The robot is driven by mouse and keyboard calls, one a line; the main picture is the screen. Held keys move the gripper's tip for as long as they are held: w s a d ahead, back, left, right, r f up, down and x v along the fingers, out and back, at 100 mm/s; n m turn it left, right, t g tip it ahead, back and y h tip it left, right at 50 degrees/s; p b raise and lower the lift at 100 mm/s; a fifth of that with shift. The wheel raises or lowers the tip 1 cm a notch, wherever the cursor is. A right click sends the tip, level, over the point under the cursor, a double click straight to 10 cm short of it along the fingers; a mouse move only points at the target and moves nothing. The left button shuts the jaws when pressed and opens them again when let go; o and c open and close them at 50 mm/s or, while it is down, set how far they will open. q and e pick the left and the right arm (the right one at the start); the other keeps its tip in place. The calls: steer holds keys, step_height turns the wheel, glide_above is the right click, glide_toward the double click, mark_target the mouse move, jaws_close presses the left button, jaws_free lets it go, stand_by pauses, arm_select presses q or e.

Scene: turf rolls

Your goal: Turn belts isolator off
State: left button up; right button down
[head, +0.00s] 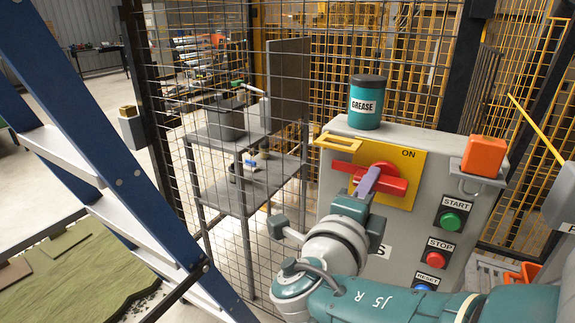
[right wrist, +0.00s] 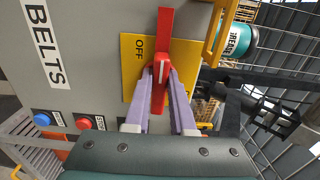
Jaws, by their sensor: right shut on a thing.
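The belts isolator is a red rotary handle (head: 392,184) on a yellow plate (head: 410,160) on a grey control box. The handle lies nearly level across the plate in the head view, with ON at the plate's upper right. The right wrist view shows the red handle (right wrist: 164,35) upright in the picture, the word OFF on the plate (right wrist: 187,55) and BELTS on the box. My right gripper (head: 368,182) is shut on the handle, its pale purple fingers (right wrist: 160,92) on either side of the red middle. The gripper hides part of the plate in the head view. My left gripper is out of view.
A teal grease can (head: 367,102) stands on the box top (head: 420,135). An orange block (head: 484,156) sits at the box's right corner, above the green START (head: 449,220) and red STOP (head: 435,259) buttons. Mesh fencing (head: 225,60) stands behind; a blue ladder (head: 75,110) is at left.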

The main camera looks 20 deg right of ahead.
steer(key=shift+f, duration=0.1)
steer(key=c, duration=0.8)
jaws_free()
steer(key=shift+o, duration=0.2)
steer(key=p+v, duration=0.2)
steer(key=v, duration=0.8)
steer(key=shift+d, duration=0.15)
